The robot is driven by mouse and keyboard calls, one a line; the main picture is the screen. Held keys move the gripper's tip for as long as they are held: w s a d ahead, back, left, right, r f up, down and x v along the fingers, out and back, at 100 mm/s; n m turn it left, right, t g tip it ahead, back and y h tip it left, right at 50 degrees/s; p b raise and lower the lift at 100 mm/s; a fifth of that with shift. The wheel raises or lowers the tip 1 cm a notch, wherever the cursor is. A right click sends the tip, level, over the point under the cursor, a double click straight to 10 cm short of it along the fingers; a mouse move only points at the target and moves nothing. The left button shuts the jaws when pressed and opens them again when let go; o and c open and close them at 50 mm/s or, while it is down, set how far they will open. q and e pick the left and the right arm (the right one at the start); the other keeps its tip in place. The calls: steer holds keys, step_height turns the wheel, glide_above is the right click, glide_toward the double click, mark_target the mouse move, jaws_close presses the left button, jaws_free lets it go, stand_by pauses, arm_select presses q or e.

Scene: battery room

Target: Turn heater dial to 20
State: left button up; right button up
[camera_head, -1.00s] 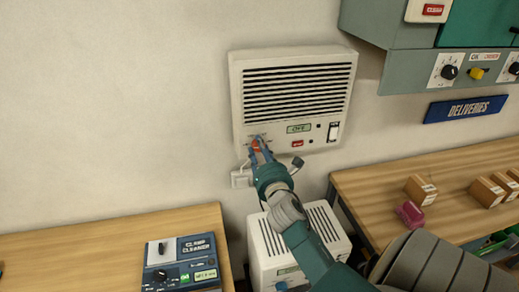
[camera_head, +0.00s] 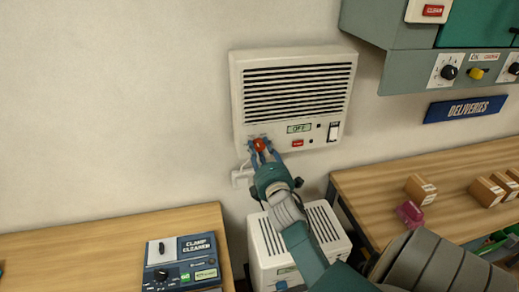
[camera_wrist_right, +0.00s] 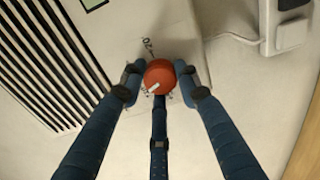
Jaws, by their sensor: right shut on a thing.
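The wall heater (camera_head: 292,95) is a cream box with black slats and a small display (camera_head: 299,128) that reads OFF. Its red-orange dial (camera_head: 260,145) sits at the lower left of the front panel. My right gripper (camera_head: 263,150) is shut on the dial. In the right wrist view the blue fingers close around the dial (camera_wrist_right: 159,76) from both sides, with a third finger below it. A white pointer mark shows on the dial, and the number 20 is printed on the panel just above it. The left gripper is not in view.
A second cream unit (camera_head: 265,250) stands below the heater. A wooden table (camera_head: 90,240) with a clamp cleaner box (camera_head: 182,262) is at left. A bench (camera_head: 450,180) with small boxes is at right, under a teal cabinet (camera_head: 400,70) with knobs.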

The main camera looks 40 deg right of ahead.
steer(key=m, duration=0.5)
steer(key=shift+d+r+m, duration=0.15)
steer(key=shift+d+m, duration=0.05)
steer(key=shift+m, duration=0.2)
steer(key=m, duration=0.6)
steer(key=shift+a+p, duration=0.1)
steer(key=shift+p, duration=0.3)
steer(key=m, duration=0.5)
steer(key=shift+f+m, duration=0.3)
steer(key=shift+f, duration=0.1)
steer(key=m, duration=0.4)
steer(key=shift+a+f, duration=0.15)
steer(key=shift+f, duration=0.05)
steer(key=shift+m, duration=0.3)
steer(key=shift+f, duration=0.15)
steer(key=o, duration=1.1)
steer(key=shift+o, duration=0.2)
steer(key=shift+r, duration=0.2)
steer(key=shift+r, duration=0.1)
